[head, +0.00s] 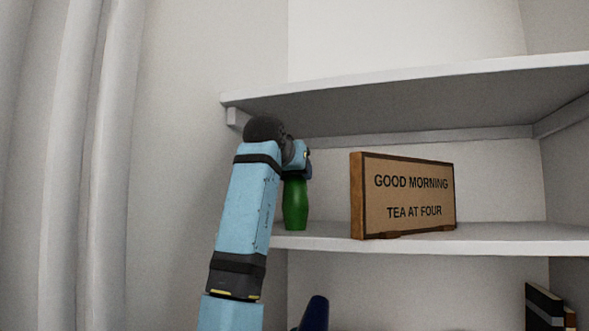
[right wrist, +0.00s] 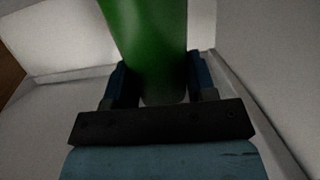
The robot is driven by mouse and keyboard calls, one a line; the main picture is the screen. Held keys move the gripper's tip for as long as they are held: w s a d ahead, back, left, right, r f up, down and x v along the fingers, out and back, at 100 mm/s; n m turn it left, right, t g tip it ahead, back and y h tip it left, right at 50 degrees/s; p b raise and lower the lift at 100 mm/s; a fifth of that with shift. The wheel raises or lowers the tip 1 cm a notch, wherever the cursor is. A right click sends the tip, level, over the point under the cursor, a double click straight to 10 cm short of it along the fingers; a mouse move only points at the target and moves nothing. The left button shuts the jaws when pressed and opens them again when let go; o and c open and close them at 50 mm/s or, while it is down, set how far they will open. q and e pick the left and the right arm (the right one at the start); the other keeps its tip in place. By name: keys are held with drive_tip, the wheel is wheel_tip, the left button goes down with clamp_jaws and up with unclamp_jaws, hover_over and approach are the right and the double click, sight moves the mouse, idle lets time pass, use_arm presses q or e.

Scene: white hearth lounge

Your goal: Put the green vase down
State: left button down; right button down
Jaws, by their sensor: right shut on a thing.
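The green vase (head: 295,205) is upright at the left end of the middle shelf (head: 500,240). Its base is at the level of the shelf top; I cannot tell whether it touches. My right gripper (head: 297,174) is shut on its upper part from above. In the right wrist view the vase (right wrist: 155,45) stands between the two dark blue fingers of my right gripper (right wrist: 158,78). My left gripper is not in view.
A wood-framed sign (head: 410,197) reading "GOOD MORNING TEA AT FOUR" stands right of the vase, with a gap between. An upper shelf (head: 420,95) hangs above. Below are a dark blue thing (head: 315,314), cut off, and dark books (head: 543,307). The shelf right of the sign is clear.

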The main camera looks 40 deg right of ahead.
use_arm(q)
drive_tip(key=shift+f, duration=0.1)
use_arm(e)
drive_tip(key=shift+s, duration=0.1)
drive_tip(key=shift+c, duration=2.4)
unclamp_jaws()
drive_tip(key=shift+f, duration=0.1)
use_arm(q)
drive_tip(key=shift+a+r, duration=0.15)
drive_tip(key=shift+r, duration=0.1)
use_arm(e)
drive_tip(key=shift+a, duration=0.1)
use_arm(q)
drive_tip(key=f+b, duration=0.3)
drive_tip(key=b, duration=0.1)
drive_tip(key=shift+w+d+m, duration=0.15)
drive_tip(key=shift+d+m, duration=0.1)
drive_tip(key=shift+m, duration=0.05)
use_arm(e)
drive_tip(key=v, duration=1.2)
drive_tip(key=shift+r, duration=0.25)
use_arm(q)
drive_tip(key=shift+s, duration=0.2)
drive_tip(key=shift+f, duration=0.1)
